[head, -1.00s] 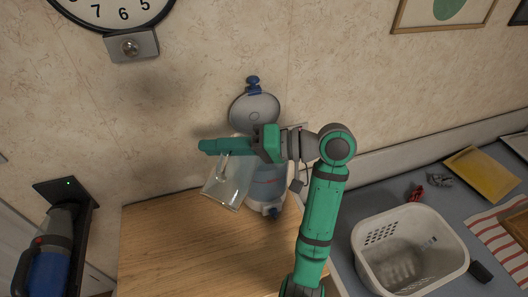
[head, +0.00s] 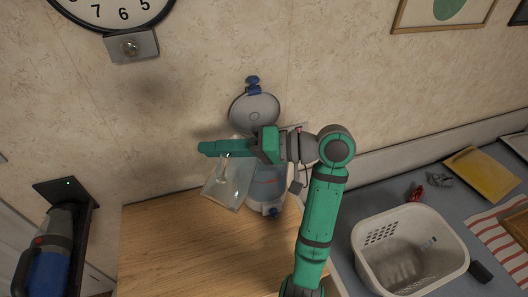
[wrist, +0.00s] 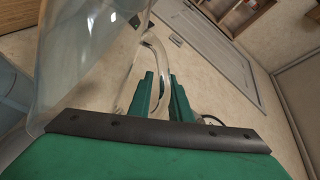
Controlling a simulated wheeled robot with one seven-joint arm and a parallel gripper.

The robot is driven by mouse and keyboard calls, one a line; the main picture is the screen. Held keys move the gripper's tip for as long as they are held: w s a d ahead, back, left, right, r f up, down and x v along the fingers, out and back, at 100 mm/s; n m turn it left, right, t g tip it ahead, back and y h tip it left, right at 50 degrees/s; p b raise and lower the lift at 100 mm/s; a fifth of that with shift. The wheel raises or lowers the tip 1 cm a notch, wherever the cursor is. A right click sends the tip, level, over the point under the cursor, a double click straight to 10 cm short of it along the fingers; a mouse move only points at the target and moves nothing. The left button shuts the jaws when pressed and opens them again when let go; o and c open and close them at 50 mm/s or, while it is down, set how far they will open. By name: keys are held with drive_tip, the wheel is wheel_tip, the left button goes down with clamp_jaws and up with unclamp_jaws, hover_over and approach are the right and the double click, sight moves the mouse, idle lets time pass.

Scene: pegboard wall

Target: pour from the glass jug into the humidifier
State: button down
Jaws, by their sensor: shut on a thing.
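The clear glass jug (head: 226,184) hangs tilted from my gripper (head: 212,148) above the wooden table, at the left of the humidifier. My gripper is shut on the jug's handle; in the wrist view the fingers (wrist: 162,95) close around the glass handle (wrist: 150,65), with the jug body (wrist: 85,60) at the left. The humidifier (head: 268,188) has a bluish clear tank and stands behind my gripper, its round grey lid (head: 254,113) raised against the wall. My arm hides part of the humidifier, including its opening. I cannot tell whether the jug holds liquid.
The wooden table (head: 170,245) is clear in front and at the left. A white basket (head: 385,275) stands on the grey counter at the right, near a yellow tray (head: 473,174). A blue and grey device (head: 50,250) hangs at the far left.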

sight(217, 181)
drive_tip(key=s+f+n, duration=0.1)
drive_tip(key=f, duration=0.1)
drive_tip(key=s+a+f+n+h, duration=0.1)
drive_tip(key=f, duration=0.1)
drive_tip(key=s+a+f+n+t, duration=0.1)
drive_tip(key=s, duration=0.1)
drive_tip(key=shift+s+a+f+n+h, duration=0.1)
drive_tip(key=shift+f+n+h, duration=0.2)
drive_tip(key=shift+f, duration=0.1)
drive_tip(key=s+a+f+n+t+h, duration=0.1)
drive_tip(key=s+f+n, duration=0.1)
drive_tip(key=f, duration=0.3)
drive_tip(key=s+a+f+n+t+h, duration=0.1)
drive_tip(key=f+n+t, duration=0.1)
drive_tip(key=f, duration=0.3)
drive_tip(key=shift+s+f+n, duration=0.2)
drive_tip(key=shift+s+n, duration=0.2)
drive_tip(key=shift+n, duration=0.3)
